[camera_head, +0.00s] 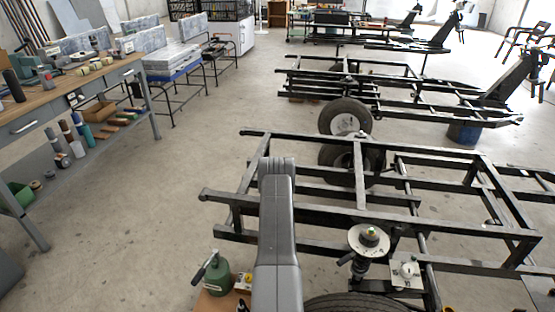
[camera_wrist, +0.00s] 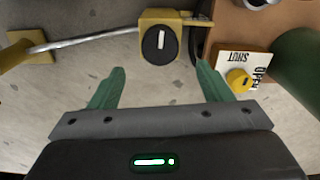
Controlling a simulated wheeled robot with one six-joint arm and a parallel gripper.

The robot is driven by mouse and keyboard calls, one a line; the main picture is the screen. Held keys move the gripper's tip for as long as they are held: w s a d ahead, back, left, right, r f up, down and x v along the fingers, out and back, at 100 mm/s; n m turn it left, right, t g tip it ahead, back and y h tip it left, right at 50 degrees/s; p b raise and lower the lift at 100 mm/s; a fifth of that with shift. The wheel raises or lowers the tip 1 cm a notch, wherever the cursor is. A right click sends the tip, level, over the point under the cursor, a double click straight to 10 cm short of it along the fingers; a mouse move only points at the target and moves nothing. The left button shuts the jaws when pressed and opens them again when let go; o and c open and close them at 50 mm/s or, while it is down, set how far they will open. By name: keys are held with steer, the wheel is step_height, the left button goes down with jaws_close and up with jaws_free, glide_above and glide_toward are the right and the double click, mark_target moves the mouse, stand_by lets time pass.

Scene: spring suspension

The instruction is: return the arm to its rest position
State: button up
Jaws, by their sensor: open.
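My arm (camera_head: 278,235) reaches forward from the bottom middle of the head view, over the near side of a dark metal frame. Its far end hides my gripper there. In the wrist view my gripper (camera_wrist: 160,82) shows two green fingers spread wide apart, with nothing between them. Just beyond the fingertips is a yellow block with a black dial (camera_wrist: 159,44). A grey bar (camera_wrist: 85,40) runs left from it to another yellow block (camera_wrist: 30,50). I cannot tell how far the fingers are from these parts.
A white plate with a yellow knob (camera_wrist: 238,79) and a green cylinder (camera_wrist: 298,60) lie right of the fingers. A green canister (camera_head: 217,278) stands left of my arm. The metal frame (camera_head: 450,228) carries a spring unit (camera_head: 368,240). Floor (camera_head: 200,170) is clear toward the workbench (camera_head: 75,90).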

step_height(320, 180, down, 9)
steer(key=b, duration=0.5)
steer(key=shift+f, duration=0.2)
steer(key=shift+w+r+n, duration=0.1)
steer(key=shift+r+n, duration=0.1)
steer(key=shift+n, duration=0.5)
steer(key=n+b, duration=0.1)
steer(key=n, duration=0.4)
steer(key=shift+a+r, duration=0.1)
steer(key=shift+a, duration=0.05)
steer(key=n, duration=0.5)
steer(key=shift+a, duration=0.1)
steer(key=shift+n, duration=1.5)
